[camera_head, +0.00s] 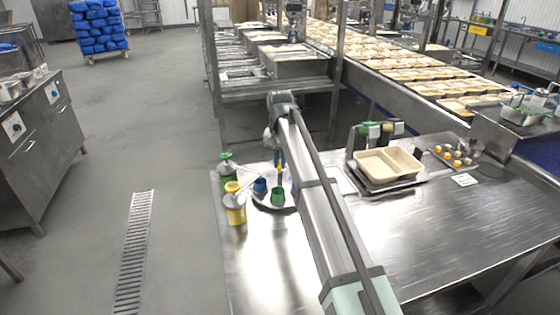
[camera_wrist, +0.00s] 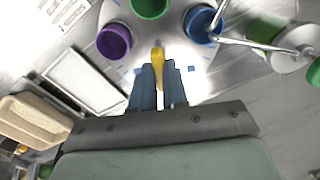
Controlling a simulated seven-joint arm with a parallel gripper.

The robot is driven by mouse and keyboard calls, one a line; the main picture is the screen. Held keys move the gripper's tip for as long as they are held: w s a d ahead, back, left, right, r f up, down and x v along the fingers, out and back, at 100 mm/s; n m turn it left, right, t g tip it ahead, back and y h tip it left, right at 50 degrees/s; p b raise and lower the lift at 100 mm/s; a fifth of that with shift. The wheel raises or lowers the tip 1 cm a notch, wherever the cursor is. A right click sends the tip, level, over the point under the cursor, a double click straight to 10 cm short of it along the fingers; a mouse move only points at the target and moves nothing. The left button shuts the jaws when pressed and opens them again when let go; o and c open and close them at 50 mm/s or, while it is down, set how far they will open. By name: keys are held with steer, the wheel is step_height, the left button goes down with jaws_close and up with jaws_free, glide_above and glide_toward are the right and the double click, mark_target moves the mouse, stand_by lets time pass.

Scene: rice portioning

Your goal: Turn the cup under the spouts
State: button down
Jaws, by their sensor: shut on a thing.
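A round pale turntable plate (camera_head: 262,201) carries small cups. A blue cup (camera_head: 260,186) and a green cup (camera_head: 278,197) show in the head view. In the wrist view, a purple cup (camera_wrist: 114,41) stands left, the green cup (camera_wrist: 150,7) is cut off at the top, and the blue cup (camera_wrist: 201,22) stands right. Two thin spouts (camera_wrist: 240,43) reach from pump bottles to the blue cup's rim area; exact alignment is unclear. My gripper (camera_wrist: 158,75) is shut on an upright yellow peg (camera_wrist: 157,56) at the plate's edge.
A green-topped pump bottle (camera_head: 226,168) and a yellow pump bottle (camera_head: 235,208) stand left of the plate. A two-compartment beige tray (camera_head: 372,164) sits to the right. The steel table (camera_head: 450,220) is clear at the front right.

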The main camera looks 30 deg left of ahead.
steer(key=shift+n, duration=0.3)
stand_by(0.5)
steer(key=c, duration=1.1)
jaws_free()
steer(key=shift+c, duration=0.2)
steer(key=shift+r, duration=0.15)
step_height(320, 180, up, 14)
steer(key=shift+f, duration=0.2)
